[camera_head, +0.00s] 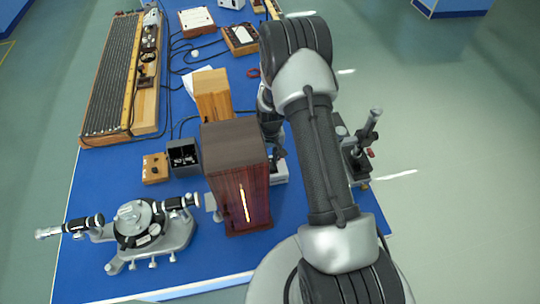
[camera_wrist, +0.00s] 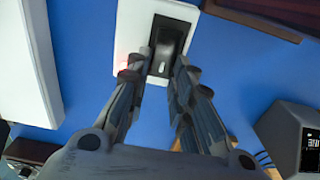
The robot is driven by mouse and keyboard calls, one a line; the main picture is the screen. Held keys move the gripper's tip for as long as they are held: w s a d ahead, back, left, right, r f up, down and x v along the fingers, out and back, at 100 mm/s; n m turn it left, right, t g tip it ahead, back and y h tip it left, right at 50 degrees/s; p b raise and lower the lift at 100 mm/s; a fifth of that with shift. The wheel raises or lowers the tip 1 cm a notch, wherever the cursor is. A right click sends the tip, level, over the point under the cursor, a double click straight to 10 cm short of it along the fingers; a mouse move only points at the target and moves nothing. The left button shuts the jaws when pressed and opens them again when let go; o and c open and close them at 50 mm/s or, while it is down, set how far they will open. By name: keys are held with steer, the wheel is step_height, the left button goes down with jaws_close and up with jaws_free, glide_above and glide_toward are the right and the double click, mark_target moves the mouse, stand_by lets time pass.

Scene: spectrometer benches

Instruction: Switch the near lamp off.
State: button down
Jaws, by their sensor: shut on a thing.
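The near lamp is a dark brown wooden housing (camera_head: 236,165) on the blue bench, with a bright glowing slit (camera_head: 244,204) in its front. A white switch box (camera_head: 279,173) stands at its right side, partly hidden by my arm. In the wrist view the white box (camera_wrist: 129,35) carries a black switch (camera_wrist: 167,40) with a small pale mark, and a red glow shows at its left edge. My gripper (camera_wrist: 164,66) is shut on the black switch, with one finger on each side of it. In the head view my gripper (camera_head: 277,153) is small and dark beside the housing.
A spectrometer (camera_head: 138,222) stands left of the housing. Behind are a black box (camera_head: 184,157), a small wooden box (camera_head: 155,168) and a light wooden housing (camera_head: 213,95). A metal stand instrument (camera_head: 358,155) is right of my arm. Cables lie across the bench.

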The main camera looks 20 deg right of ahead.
mark_target(273, 169)
steer(key=t+b, duration=0.2)
steer(key=b, duration=0.1)
steer(key=shift+s+h, duration=0.3)
steer(key=shift+s+a+r+t+b, duration=0.1)
steer(key=shift+r+t+b, duration=0.1)
steer(key=shift+t+b, duration=0.3)
steer(key=c, duration=1.4)
jaws_free()
steer(key=v, duration=1.2)
